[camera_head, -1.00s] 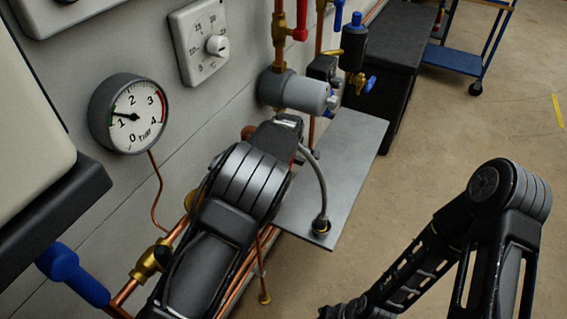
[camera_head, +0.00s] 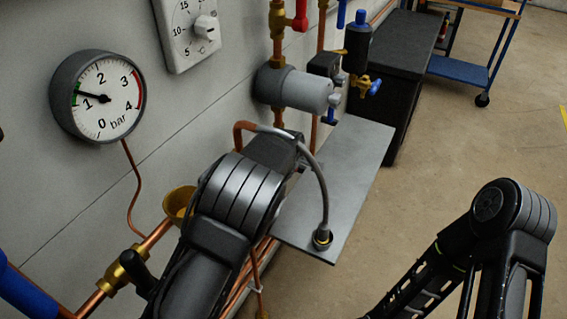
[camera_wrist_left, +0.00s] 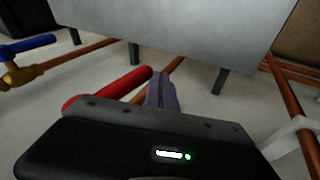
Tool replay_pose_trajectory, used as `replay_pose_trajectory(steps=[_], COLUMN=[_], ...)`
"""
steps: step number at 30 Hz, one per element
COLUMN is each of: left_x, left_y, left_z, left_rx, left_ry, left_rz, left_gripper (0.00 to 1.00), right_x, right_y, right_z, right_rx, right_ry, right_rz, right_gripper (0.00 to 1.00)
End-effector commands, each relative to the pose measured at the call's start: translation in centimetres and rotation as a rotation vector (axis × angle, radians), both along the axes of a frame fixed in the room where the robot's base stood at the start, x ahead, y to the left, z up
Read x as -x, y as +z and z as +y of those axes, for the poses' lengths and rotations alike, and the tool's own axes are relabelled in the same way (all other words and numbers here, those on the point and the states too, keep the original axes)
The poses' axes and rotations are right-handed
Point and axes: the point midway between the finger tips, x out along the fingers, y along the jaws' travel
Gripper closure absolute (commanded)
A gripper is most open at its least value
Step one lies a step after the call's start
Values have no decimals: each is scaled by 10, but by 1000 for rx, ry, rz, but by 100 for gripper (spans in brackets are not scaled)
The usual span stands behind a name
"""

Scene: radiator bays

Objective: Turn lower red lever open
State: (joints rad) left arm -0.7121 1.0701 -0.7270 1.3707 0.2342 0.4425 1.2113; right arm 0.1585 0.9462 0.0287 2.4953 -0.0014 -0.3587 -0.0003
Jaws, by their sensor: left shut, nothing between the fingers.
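A red lever (camera_wrist_left: 125,84) lies slantwise in the left wrist view, partly behind my wrist housing. My left gripper (camera_wrist_left: 162,90) is shut and empty, with its fingers just right of the lever's upper end; I cannot tell whether they touch it. In the head view my left arm covers the space in front of the wall pipes, and its fingertips are hidden. Another red handle (camera_head: 300,16) shows higher up on a vertical pipe there. My right arm stands at the lower right, with its gripper out of view.
A grey panel (camera_head: 352,160) extends right of my left arm. A pressure gauge (camera_head: 98,96) and a grey cylinder (camera_head: 292,88) sit at the wall. A blue-handled brass valve (camera_wrist_left: 22,72) and copper pipes flank the wrist view. Floor is clear at right; a blue trolley (camera_head: 458,68) stands behind.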

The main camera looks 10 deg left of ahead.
Motion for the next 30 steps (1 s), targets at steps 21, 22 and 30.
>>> replay_pose_trajectory(steps=[21,22,30], left_x=[3,4,26], left_y=[7,10,46], left_z=[-1,-1,-2], left_rx=[1,0,3], left_ry=[-1,-1,-1], left_rz=[-3,-4,-3], left_gripper=[100,100,100], right_x=[0,0,0], right_y=[-2,-2,-3], right_z=[0,0,0], right_rx=[0,0,0], right_ry=[0,0,0], right_rz=[0,0,0], right_gripper=[64,64,64])
